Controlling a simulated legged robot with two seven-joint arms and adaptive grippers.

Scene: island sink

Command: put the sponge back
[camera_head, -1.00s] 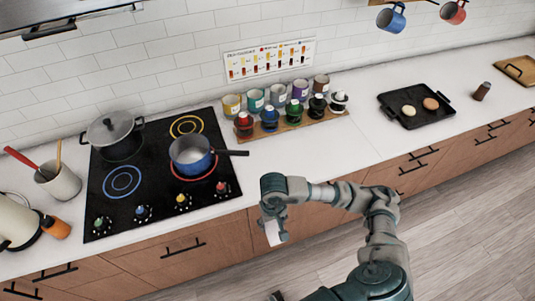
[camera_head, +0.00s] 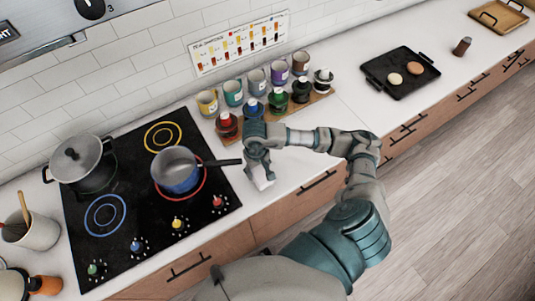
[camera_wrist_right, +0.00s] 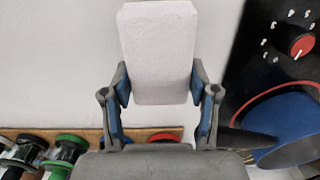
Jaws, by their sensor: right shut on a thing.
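The sponge is a pale, whitish block (camera_head: 264,183), small in the head view. It shows large in the right wrist view (camera_wrist_right: 158,50), standing out between the two fingers. My right gripper (camera_head: 259,172) is shut on it; in the wrist view the fingertips (camera_wrist_right: 158,84) press its two sides. The gripper points down over the white counter strip just right of the cooktop, near the pan handle. Whether the sponge touches the counter is unclear. My left gripper is not in view.
A blue pot (camera_head: 176,172) on the black cooktop (camera_head: 130,225) has its handle (camera_head: 220,162) pointing toward my right gripper. Bottles on a wooden rack (camera_head: 313,101) and several mugs stand behind it. Counter (camera_head: 355,115) is clear to the right, before a black tray (camera_head: 402,88).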

